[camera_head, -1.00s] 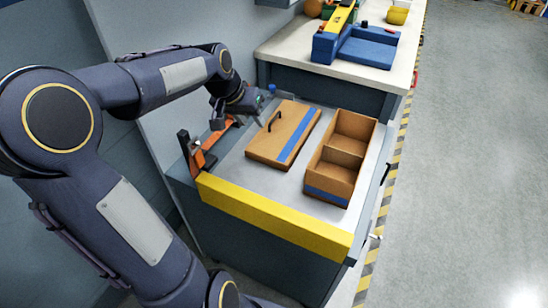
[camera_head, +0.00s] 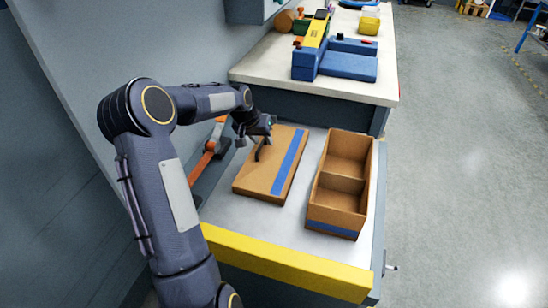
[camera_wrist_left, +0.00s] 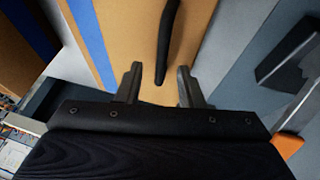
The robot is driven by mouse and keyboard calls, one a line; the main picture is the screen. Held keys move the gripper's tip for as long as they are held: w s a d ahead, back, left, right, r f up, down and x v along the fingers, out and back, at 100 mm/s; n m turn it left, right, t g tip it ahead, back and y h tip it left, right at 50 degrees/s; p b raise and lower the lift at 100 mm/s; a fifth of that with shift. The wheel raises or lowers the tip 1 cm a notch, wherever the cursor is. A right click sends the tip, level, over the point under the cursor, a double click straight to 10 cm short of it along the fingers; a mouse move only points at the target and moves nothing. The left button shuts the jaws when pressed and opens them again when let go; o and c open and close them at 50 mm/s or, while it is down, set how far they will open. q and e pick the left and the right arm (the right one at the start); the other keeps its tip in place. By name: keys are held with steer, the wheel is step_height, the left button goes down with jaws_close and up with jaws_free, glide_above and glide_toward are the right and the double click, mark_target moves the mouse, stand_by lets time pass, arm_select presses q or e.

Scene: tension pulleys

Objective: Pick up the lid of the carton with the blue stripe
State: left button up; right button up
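The brown lid (camera_head: 262,173) with a blue stripe and a black handle (camera_head: 260,149) lies flat on the worktop. The open carton (camera_head: 337,205) stands to its right, with two empty compartments and a blue stripe low on its front. My left gripper (camera_head: 265,130) is at the lid's far left part, close to the handle. In the left wrist view my left gripper (camera_wrist_left: 160,84) is open, and the handle (camera_wrist_left: 168,40) runs between and beyond its fingertips over the lid (camera_wrist_left: 125,35). Contact with the handle cannot be told. My right gripper is not in view.
A yellow bar (camera_head: 285,266) edges the front of the worktop (camera_head: 285,225). An orange clamp-like part (camera_head: 210,152) stands at the left by the wall. Behind is a white bench (camera_head: 270,68) with a blue and yellow fixture (camera_head: 335,60). Floor is free on the right.

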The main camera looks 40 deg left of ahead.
arm_select(q)
steer(key=shift+c, duration=0.2)
jaws_close()
stand_by(0.3)
